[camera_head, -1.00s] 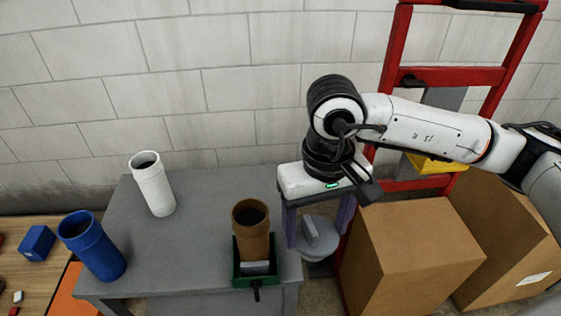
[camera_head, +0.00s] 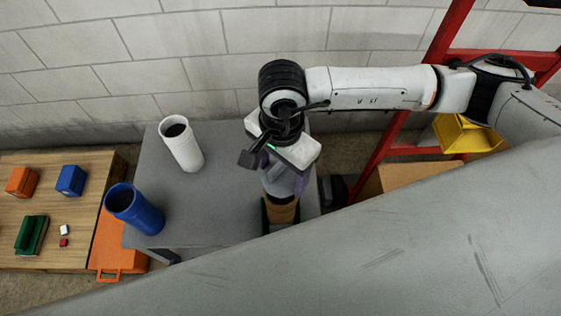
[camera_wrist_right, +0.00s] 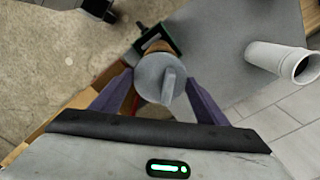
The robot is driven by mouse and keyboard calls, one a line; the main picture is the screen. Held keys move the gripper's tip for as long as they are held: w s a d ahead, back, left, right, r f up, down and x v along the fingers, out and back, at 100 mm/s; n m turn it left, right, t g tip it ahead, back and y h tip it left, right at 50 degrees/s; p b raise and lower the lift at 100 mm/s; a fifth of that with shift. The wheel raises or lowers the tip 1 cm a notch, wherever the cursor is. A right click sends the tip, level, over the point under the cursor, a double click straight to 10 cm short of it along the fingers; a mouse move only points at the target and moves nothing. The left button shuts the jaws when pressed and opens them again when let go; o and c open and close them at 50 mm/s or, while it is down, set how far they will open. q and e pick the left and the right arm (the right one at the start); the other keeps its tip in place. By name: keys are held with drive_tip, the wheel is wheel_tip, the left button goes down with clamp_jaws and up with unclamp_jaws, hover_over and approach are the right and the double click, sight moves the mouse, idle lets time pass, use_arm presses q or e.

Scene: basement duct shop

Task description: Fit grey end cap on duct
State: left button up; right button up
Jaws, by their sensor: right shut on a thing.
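My right gripper (camera_head: 284,176) is shut on the grey end cap (camera_wrist_right: 160,80). In the right wrist view the cap is a round disc with a raised bar handle, between the two purple fingers. In the head view the cap (camera_head: 283,186) is partly hidden by the gripper, just over the brown duct (camera_head: 282,211). In the wrist view a little of the brown duct (camera_wrist_right: 158,47) shows past the cap's edge. I cannot tell whether cap and duct touch. The green holder (camera_wrist_right: 174,36) is beside the duct. My left gripper is not in view.
A white duct (camera_head: 181,144) and a blue duct (camera_head: 134,209) stand on the grey bench (camera_head: 210,195). A wooden table (camera_head: 75,250) with small bins is at left. A large grey scratched surface (camera_head: 400,250) hides the lower right. A red frame (camera_head: 430,90) stands behind.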

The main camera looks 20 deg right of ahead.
sight(281, 177)
wheel_tip(281, 177, down, 4)
drive_tip(key=shift+f+b, duration=0.1)
drive_tip(key=shift+b, duration=0.85)
drive_tip(key=shift+f+b, duration=0.1)
drive_tip(key=shift+b, duration=0.2)
idle(0.4)
drive_tip(key=shift+b, duration=0.35)
drive_tip(key=shift+f+b, duration=0.6)
drive_tip(key=shift+b, duration=0.1)
idle(0.4)
